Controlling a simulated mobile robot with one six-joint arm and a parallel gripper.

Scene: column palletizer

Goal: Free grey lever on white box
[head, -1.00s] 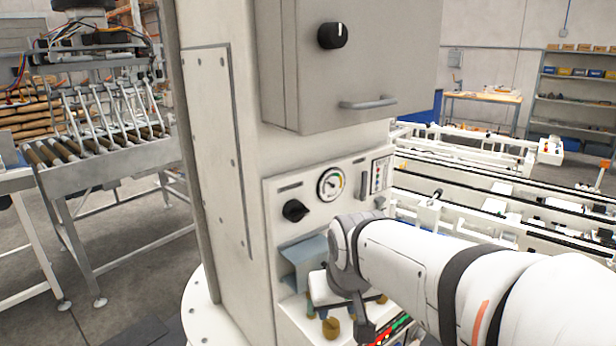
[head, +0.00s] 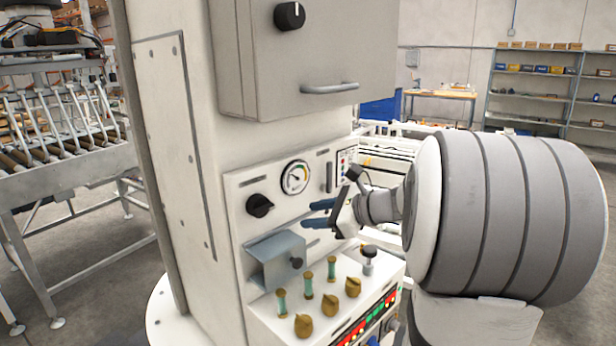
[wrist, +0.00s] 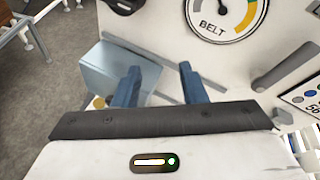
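The white box (head: 232,215) is mounted on a pale column and carries a gauge (head: 295,177), a black knob (head: 260,205) and a short upright grey lever (head: 329,177). The lever also shows in the wrist view (wrist: 285,66), to the right of my fingers and apart from them. My gripper (head: 317,213) is in front of the panel below the gauge, with its blue fingers apart and nothing between them. In the wrist view my gripper (wrist: 160,69) points at the panel, over a grey strip (wrist: 140,65) partly hidden by the fingers.
A blue-grey block (head: 277,260) juts from the panel at lower left, close to my fingers in the wrist view. Several brass knobs (head: 353,287) and a dark-topped post (head: 369,262) stand on the ledge below. A grey cabinet (head: 310,50) overhangs the panel.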

